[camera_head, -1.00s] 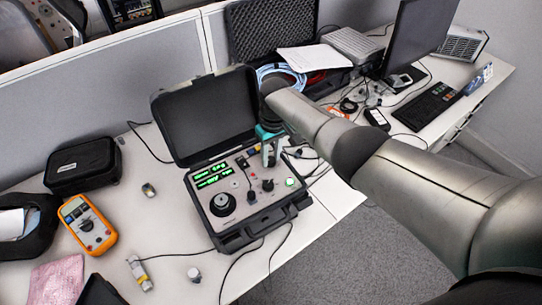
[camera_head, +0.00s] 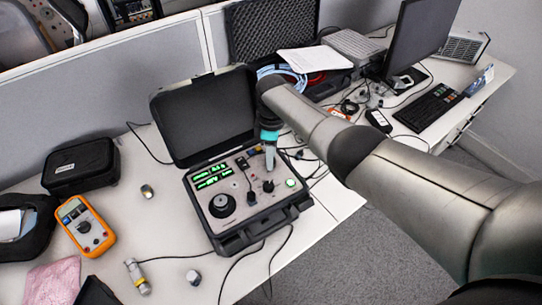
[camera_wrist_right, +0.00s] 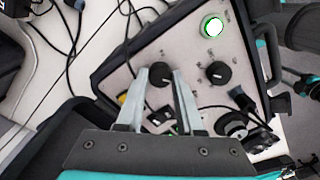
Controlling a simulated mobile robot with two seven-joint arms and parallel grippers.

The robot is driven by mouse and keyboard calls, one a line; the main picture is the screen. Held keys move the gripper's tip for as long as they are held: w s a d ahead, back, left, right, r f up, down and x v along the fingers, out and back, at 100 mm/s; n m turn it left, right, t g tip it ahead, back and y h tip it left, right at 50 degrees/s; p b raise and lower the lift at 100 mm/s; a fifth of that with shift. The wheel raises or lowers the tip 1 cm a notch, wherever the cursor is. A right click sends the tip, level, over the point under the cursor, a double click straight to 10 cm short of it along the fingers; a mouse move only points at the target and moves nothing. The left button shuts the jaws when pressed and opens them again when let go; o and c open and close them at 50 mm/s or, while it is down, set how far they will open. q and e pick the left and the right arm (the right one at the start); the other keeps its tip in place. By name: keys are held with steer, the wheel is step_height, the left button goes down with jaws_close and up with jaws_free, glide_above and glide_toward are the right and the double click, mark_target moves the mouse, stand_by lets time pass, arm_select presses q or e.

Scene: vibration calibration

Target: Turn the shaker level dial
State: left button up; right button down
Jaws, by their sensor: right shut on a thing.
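The open black case (camera_head: 240,240) holds a grey panel with dials and green readouts (camera_head: 213,176). My right gripper (camera_head: 270,166) points down at the back right of this panel. In the right wrist view its two fingers (camera_wrist_right: 160,76) are on either side of a black dial (camera_wrist_right: 160,73) with a white pointer line, and they are shut on it. A second black dial (camera_head: 268,186) is free in front; it also shows in the wrist view (camera_wrist_right: 217,72). The panel labels are too small to read. My left gripper is not in view.
A lit green button (camera_head: 290,182) and a large round black shaker part (camera_head: 222,205) are on the panel. A plugged cable (camera_head: 250,195) stands between. The raised lid (camera_head: 203,115) is behind. An orange multimeter (camera_head: 86,226) lies to the left.

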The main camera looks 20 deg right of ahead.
steer(key=shift+n, duration=0.5)
steer(key=c, duration=0.5)
jaws_free()
steer(key=shift+c, duration=0.2)
steer(key=shift+r, duration=0.55)
step_height(320, 180, up, 14)
steer(key=p, duration=0.2)
steer(key=shift+w+d+r+p, duration=0.15)
steer(key=shift+w+p, duration=0.2)
